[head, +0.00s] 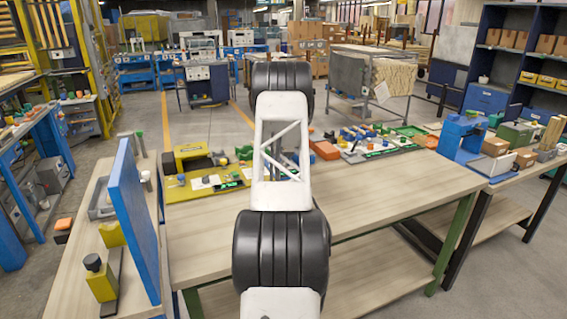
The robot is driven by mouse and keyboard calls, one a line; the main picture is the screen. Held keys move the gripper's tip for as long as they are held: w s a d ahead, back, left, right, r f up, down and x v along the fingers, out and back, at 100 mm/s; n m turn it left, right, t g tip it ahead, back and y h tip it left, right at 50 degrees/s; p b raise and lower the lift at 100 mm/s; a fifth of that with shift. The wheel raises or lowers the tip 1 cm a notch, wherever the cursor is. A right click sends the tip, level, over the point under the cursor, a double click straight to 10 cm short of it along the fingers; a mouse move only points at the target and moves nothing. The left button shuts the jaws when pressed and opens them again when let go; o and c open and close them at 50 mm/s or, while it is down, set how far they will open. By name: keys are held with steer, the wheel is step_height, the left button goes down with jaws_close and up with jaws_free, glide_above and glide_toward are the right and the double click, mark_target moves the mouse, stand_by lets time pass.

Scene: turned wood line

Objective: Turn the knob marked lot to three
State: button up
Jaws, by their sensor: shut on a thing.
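My white and black arm reaches straight out over the wooden workbench (400,190) and covers the middle of the view. My gripper is hidden behind the arm, so its fingers and anything between them do not show. I cannot make out the knob marked lot or any of its numbers. Small coloured parts and white labels lie at the back of the bench on both sides of the arm, too small to read.
A yellow board (176,194) lies back left on the bench. An orange block (325,150) sits right of the arm. A tall blue panel (132,220) stands at left; a blue machine (462,135) stands at right. The bench's front right is clear.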

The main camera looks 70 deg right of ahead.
steer(key=m, duration=0.5)
steer(key=shift+m, duration=0.3)
steer(key=m, duration=0.4)
steer(key=shift+r+m, duration=0.1)
steer(key=shift+m, duration=0.3)
steer(key=o, duration=0.9)
steer(key=shift+r, duration=3.9)
